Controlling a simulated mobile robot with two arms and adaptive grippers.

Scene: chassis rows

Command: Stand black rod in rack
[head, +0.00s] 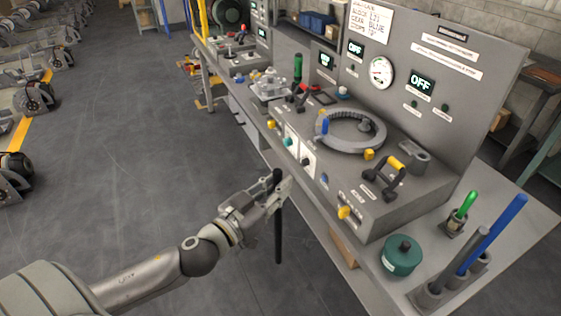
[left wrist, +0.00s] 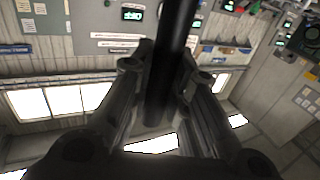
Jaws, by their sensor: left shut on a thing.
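My left gripper (head: 276,190) is shut on the black rod (head: 278,236), which hangs nearly upright in front of the bench edge, over open floor. In the left wrist view the black rod (left wrist: 172,62) passes between the two fingers. The rack (head: 430,296) is a set of short grey cups at the bench's near right end. A long blue rod (head: 497,228) leans in the rack area, with a dark grey rod (head: 476,250) beside it. A short green rod (head: 468,203) stands in a cup behind. The gripper is well left of the rack. My right gripper is not in view.
A teal round canister (head: 401,255) stands just left of the rack. A grey console (head: 350,205) with a ring, yellow handles and gauge panel fills the bench's middle. Clear floor (head: 130,130) lies left of the bench.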

